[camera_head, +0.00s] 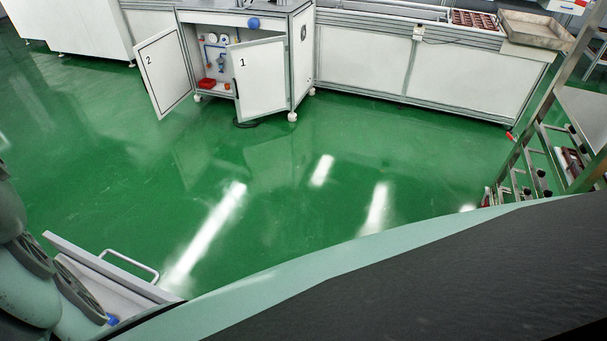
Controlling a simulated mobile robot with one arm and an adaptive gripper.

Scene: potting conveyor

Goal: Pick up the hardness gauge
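I cannot pick out the hardness gauge for certain in the head view. An open cabinet (187,48) stands at the top left, with door 2 (162,72) and door 1 (263,78) swung outward. Inside it are small round white and blue fittings (212,38) and a red box (207,84), too small to tell more. A blue ball-like thing (254,23) shows at the cabinet's top edge. My gripper is not in view; parts of my arm show at the lower left.
Green floor (300,165) lies clear between me and the cabinet. A long white conveyor bench (430,65) runs to the right, with a brown-celled tray (474,20) and a metal tray (537,30). A metal ladder-like frame (527,150) stands right. A grey handled panel (100,275) is lower left.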

